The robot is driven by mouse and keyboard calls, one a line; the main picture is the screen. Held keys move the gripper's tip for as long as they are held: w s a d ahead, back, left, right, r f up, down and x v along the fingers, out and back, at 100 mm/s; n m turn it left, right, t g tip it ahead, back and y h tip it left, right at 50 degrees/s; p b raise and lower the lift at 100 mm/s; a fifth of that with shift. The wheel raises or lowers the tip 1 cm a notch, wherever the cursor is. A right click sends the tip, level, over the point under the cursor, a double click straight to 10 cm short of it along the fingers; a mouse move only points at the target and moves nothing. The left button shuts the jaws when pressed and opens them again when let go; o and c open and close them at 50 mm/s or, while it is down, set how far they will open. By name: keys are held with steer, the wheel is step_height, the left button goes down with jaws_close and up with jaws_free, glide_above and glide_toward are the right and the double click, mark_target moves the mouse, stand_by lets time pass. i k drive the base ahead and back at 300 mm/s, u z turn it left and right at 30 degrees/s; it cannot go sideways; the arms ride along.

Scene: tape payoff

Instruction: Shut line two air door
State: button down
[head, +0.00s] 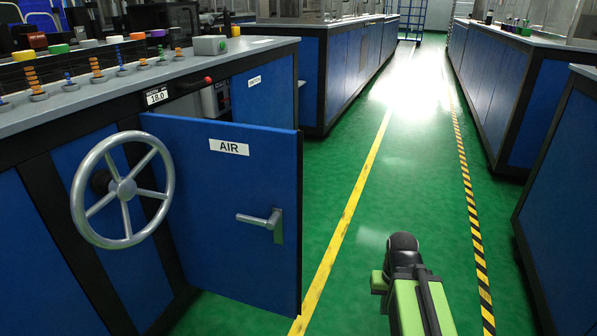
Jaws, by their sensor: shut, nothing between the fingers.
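The blue air door (205,215), labelled AIR, stands open on the left cabinet. Its left side is near the handwheel, and its free right edge juts out toward the aisle. A grey lever handle (262,222) sits near that free edge, its bar pointing left. Part of the cabinet opening (212,100) shows above and behind the door; the rest is hidden by it. My gripper (403,246) is at the lower right over the aisle, at the end of my green arm. It is shut and empty, apart from the door and to its right.
A grey handwheel (122,188) projects left of the door. The green aisle floor (400,150) is clear ahead, with a hazard-striped line (470,200) and a blue cabinet (565,190) at right.

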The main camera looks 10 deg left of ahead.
mark_target(224, 170)
steer(key=z, duration=0.2)
steer(key=k, duration=0.6)
steer(key=u, duration=2.85)
steer(key=i, duration=0.55)
steer(key=u, duration=0.4)
steer(key=k, duration=0.55)
